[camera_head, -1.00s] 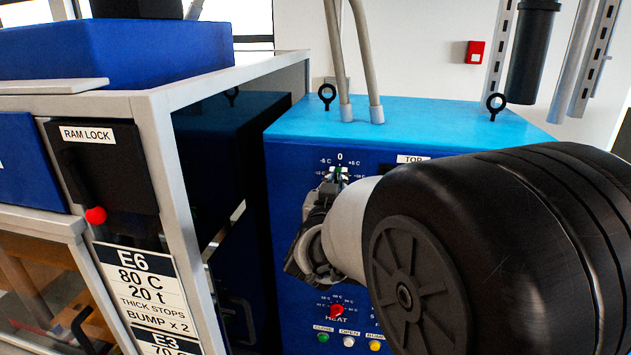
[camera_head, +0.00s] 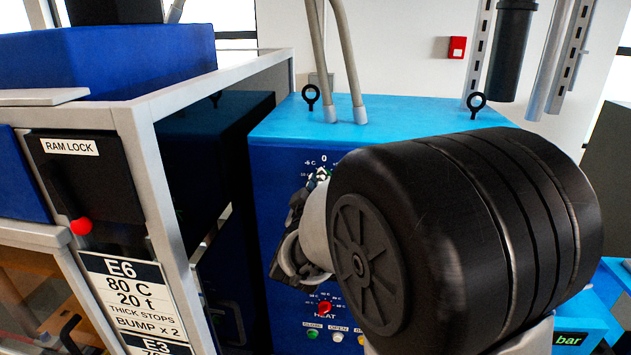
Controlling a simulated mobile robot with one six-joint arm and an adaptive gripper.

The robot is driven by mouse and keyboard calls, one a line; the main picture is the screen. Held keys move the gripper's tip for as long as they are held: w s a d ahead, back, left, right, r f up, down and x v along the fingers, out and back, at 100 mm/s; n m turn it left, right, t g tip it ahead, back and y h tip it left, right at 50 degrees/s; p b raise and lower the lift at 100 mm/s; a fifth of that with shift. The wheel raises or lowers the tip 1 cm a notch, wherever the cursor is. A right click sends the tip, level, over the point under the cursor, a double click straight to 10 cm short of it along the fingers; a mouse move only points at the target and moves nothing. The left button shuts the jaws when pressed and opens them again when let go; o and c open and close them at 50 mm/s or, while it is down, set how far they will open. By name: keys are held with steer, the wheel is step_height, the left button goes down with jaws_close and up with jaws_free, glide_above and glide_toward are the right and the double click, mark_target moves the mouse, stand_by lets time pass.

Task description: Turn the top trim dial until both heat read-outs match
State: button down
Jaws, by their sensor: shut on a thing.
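The blue control cabinet (camera_head: 275,190) carries the top trim dial (camera_head: 322,174) high on its front panel, under a scale with 0 at the top. My gripper (camera_head: 321,178) is shut on this dial, and its fingers hide most of it. A little green and white shows at the fingertips; the exact pointer angle is unclear. The two heat read-outs are hidden behind my arm.
A red HEAT knob (camera_head: 324,307) and a green button (camera_head: 312,334) sit below my gripper. The grey press frame (camera_head: 170,185) with a RAM LOCK box (camera_head: 90,180) stands left. Two hoses (camera_head: 347,60) rise from the cabinet top.

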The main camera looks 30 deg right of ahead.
steer(key=shift+n, duration=0.5)
steer(key=c, duration=1.7)
jaws_free()
steer(key=v, duration=1.2)
